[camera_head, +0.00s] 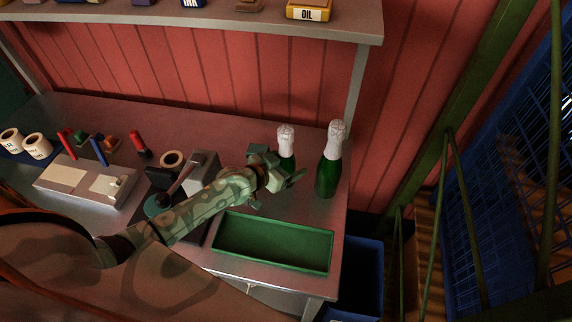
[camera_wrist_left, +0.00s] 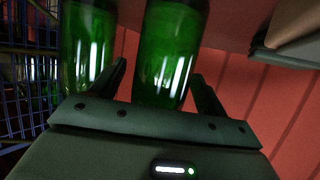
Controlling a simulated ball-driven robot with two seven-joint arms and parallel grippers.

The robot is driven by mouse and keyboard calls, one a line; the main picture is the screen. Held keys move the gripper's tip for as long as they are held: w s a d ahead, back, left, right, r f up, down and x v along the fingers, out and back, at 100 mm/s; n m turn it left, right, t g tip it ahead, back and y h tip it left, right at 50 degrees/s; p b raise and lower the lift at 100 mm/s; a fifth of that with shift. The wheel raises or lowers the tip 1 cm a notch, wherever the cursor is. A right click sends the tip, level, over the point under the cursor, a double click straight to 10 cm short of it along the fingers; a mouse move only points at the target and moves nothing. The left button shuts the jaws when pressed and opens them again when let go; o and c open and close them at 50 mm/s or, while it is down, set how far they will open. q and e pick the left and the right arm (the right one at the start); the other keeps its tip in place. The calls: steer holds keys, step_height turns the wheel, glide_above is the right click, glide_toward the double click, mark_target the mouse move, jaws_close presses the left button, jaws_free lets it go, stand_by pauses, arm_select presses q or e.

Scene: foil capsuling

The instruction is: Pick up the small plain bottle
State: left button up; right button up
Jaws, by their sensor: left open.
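The small bottle (camera_head: 287,161) is green with a white-capped neck and stands upright at the right part of the bench, partly hidden by my left gripper (camera_head: 284,169). A taller green bottle (camera_head: 327,177) with a white foil top stands to its right. In the left wrist view, my open left gripper (camera_wrist_left: 163,88) has its fingers on either side of a green bottle (camera_wrist_left: 168,50), which seems to be the small one. Whether they touch it I cannot tell. The other bottle (camera_wrist_left: 88,45) is left of the fingers there. My right gripper is not in view.
A green tray (camera_head: 272,265) lies at the bench's front right, below my left arm. A lever press (camera_head: 180,178), a roll (camera_head: 172,159) and a grey block (camera_head: 90,190) are to the left. A shelf (camera_head: 200,24) runs above; a blue bin (camera_head: 362,275) is beside the bench.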

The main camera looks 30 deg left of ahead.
arm_select(q)
steer(key=shift+w+d+f, duration=0.1)
steer(key=shift+w+f, duration=0.05)
steer(key=shift+w, duration=0.2)
steer(key=shift+s, duration=0.1)
steer(key=shift+c, duration=1.4)
steer(key=c, duration=1.1)
